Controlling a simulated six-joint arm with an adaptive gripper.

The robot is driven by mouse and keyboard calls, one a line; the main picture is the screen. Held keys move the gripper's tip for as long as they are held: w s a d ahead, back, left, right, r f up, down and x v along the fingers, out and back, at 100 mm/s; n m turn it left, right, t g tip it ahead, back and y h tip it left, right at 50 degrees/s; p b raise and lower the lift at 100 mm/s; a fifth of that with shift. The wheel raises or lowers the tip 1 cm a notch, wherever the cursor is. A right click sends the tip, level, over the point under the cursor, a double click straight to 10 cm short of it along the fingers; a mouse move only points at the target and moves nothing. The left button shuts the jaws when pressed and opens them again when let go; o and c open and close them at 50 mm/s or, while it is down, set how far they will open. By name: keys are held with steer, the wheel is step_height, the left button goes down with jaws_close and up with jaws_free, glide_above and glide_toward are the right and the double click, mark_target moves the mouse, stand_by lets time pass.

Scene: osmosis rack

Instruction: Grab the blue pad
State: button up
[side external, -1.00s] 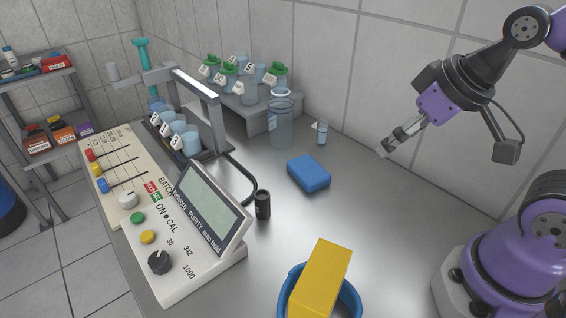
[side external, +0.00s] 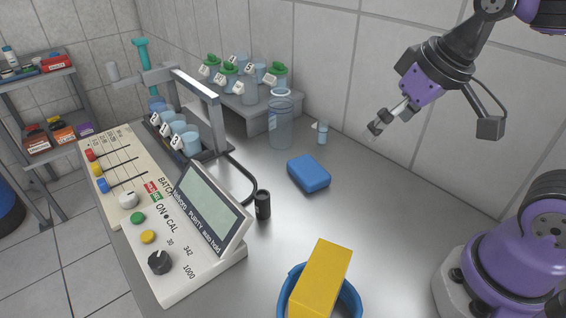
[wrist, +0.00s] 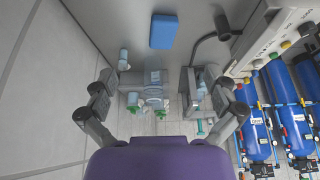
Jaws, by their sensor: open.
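The blue pad (side external: 309,174) lies flat on the grey metal table, near its middle. It also shows at the top of the wrist view (wrist: 163,31). My gripper (side external: 374,130) is up in the air to the right of the pad and above the table, not touching it. In the wrist view my gripper (wrist: 160,95) has its two fingers wide apart with nothing held between them.
A clear jar (side external: 281,122) and a small vial (side external: 322,133) stand behind the pad. A black cylinder (side external: 263,205) stands left of it. A control panel (side external: 170,225) fills the left side. A blue bin (side external: 350,303) holds a yellow block (side external: 320,280) in front.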

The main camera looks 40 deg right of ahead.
steer(key=w+g, duration=0.2)
steer(key=w, duration=0.4)
steer(key=m+g, duration=0.2)
steer(key=g, duration=0.1)
glide_above(305, 164)
step_height(305, 164, down, 7)
steer(key=f, duration=0.5)
steer(key=shift+a, duration=0.25)
steer(key=f, duration=0.6)
steer(key=shift+d, duration=0.3)
steer(key=c, duration=0.9)
